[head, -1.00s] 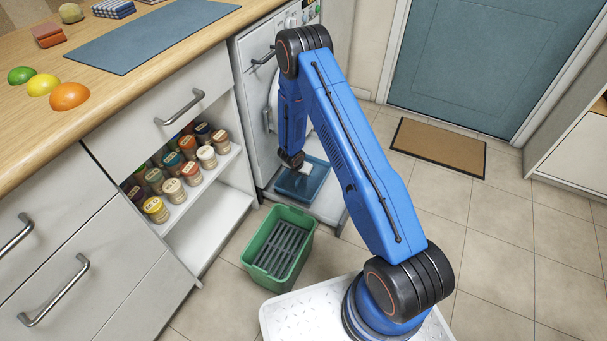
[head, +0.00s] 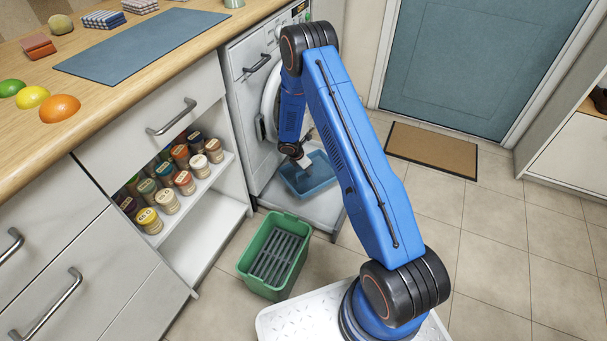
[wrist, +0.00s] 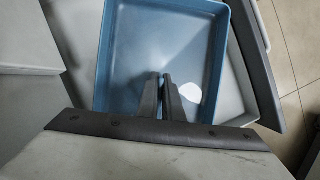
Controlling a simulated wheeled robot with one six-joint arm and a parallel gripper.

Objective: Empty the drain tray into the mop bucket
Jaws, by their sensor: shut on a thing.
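The blue drain tray (head: 322,181) is at the foot of the washing machine, above a grey plinth. My gripper (head: 305,163) reaches down to it and is shut on its near wall. In the wrist view my gripper's fingers (wrist: 167,86) are close together over that wall, and the inside of the tray (wrist: 150,40) is a plain blue basin. A bright pale patch beside the fingers may be water or a reflection. The green mop bucket (head: 261,285), with a dark slatted grille in its top, stands on the floor nearer me, left of my arm.
The washing machine (head: 258,100) stands behind the tray. An open shelf with several spice jars (head: 185,183) is left of the bucket. A brown doormat (head: 432,150) lies before the blue door. Tiled floor to the right is clear.

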